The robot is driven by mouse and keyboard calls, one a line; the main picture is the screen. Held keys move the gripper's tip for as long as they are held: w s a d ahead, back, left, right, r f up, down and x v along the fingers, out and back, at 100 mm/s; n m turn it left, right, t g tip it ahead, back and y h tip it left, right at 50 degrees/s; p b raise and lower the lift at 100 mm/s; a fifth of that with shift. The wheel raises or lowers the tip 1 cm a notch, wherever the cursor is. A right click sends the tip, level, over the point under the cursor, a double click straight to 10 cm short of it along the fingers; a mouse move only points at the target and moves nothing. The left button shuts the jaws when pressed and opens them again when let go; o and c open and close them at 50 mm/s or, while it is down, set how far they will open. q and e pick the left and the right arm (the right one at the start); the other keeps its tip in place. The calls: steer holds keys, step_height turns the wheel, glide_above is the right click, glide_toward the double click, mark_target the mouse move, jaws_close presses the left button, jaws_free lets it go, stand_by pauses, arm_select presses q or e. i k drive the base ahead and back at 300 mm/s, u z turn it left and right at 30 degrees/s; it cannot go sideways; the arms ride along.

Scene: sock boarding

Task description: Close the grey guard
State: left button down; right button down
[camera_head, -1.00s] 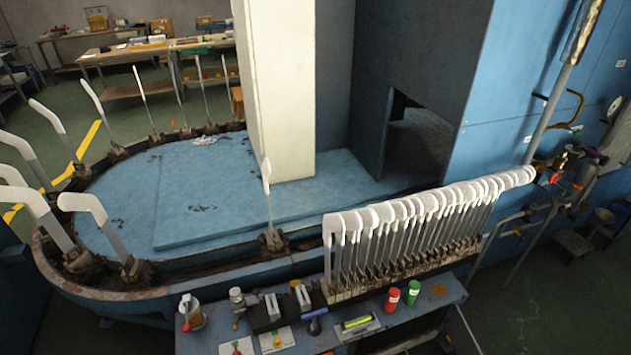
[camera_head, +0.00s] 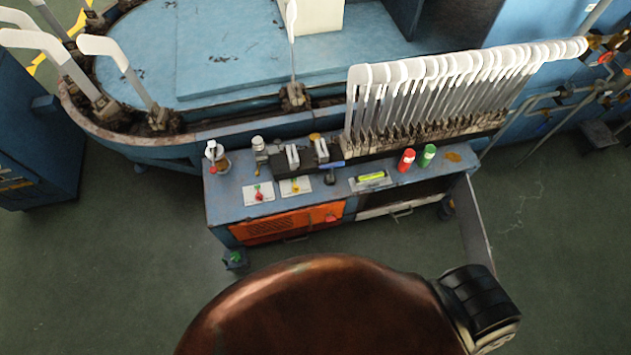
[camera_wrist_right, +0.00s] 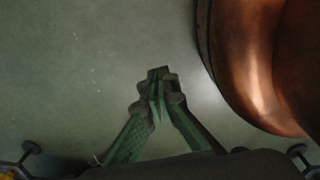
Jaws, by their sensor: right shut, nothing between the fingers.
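A thin grey panel (camera_head: 476,226), which looks like the grey guard, stands out from the right end of the blue workbench (camera_head: 232,199) in the head view. It is swung open towards me, beside the dark recess under the bench top. Its lower end is hidden behind my own copper-and-black body part. My right gripper (camera_wrist_right: 158,78) shows in the right wrist view, with its green fingers together and empty over bare floor. The guard is not in that view. My left gripper is in neither current view.
An orange vented panel (camera_head: 290,224) covers the bench's left front. White sock boards (camera_head: 440,70) rise behind. The green floor (camera_head: 560,230) right of the bench is largely clear.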

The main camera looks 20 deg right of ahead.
mark_target(479, 250)
steer(key=z, duration=0.1)
steer(key=k, duration=0.85)
steer(key=z, duration=1.45)
steer(key=i, duration=0.5)
steer(key=z, duration=0.05)
